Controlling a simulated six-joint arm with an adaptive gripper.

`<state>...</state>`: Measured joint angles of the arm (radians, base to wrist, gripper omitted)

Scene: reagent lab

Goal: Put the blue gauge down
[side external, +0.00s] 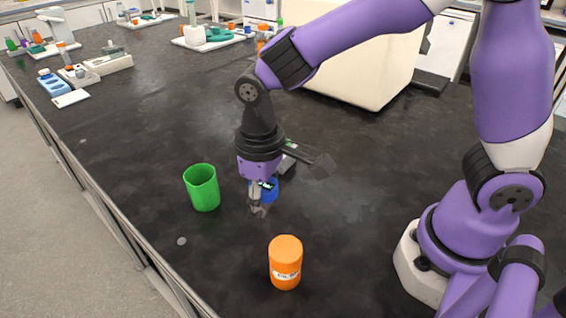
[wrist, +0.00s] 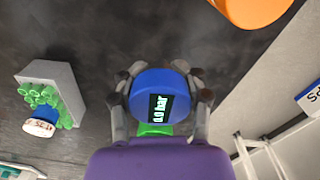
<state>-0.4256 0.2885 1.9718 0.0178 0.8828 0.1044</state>
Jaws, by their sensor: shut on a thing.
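The blue gauge (wrist: 150,92) is round, with a small dark display showing green digits. My gripper (wrist: 160,100) is shut on it, with one finger on each side, in the wrist view. In the side view the gauge (side external: 270,190) is partly hidden behind the fingers of my gripper (side external: 258,208), which points down low over the dark bench. I cannot tell whether the gauge touches the bench. A small green part (wrist: 155,130) shows at the gauge's lower edge in the wrist view.
A green cup (side external: 202,187) stands left of my gripper and an orange bottle (side external: 285,262) stands in front. A grey rack with green tubes (wrist: 52,92) shows at left in the wrist view. A large pale box (side external: 360,75) stands behind.

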